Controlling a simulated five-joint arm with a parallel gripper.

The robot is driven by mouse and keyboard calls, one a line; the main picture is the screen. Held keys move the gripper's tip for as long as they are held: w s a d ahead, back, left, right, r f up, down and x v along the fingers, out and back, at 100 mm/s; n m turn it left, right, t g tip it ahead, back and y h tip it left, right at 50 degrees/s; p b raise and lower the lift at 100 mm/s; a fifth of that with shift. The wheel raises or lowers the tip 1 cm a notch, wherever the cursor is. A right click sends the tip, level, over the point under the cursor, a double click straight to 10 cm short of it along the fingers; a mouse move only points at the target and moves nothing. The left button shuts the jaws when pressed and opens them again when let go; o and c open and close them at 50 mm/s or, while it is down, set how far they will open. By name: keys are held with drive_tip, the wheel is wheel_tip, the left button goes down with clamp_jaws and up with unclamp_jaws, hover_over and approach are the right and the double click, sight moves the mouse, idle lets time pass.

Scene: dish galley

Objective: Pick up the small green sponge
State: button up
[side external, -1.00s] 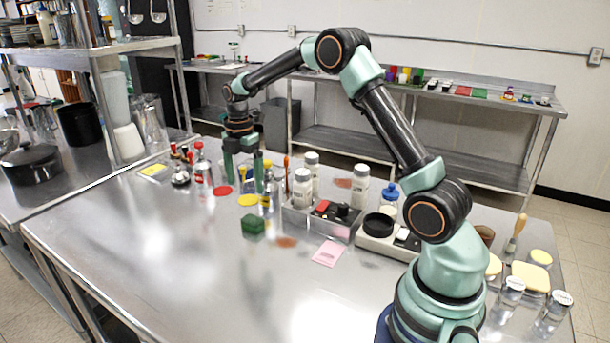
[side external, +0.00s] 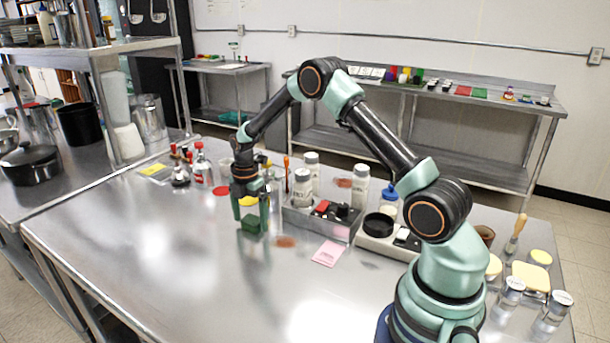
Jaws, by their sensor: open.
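The small green sponge (side external: 251,224) lies on the steel table (side external: 150,262), near its middle, in the side external view. My gripper (side external: 250,222) points down over the sponge with its green fingers open. The fingertips reach down to about the sponge's height, one on each side of it as seen here. I cannot tell whether either finger touches the sponge. The upper part of the sponge is partly hidden by the fingers.
A grey tray with white-capped jars (side external: 302,187) stands just right of my gripper. A pink note (side external: 328,253) lies to the right of the sponge. A red-capped bottle (side external: 201,167) and a red disc (side external: 221,191) are behind left. The table's front left is clear.

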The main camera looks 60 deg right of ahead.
sight(250, 221)
drive_tip(key=shift+f, duration=0.15)
drive_tip(key=c, duration=1.3)
wheel_tip(250, 221, up, 20)
drive_tip(key=shift+r, duration=0.1)
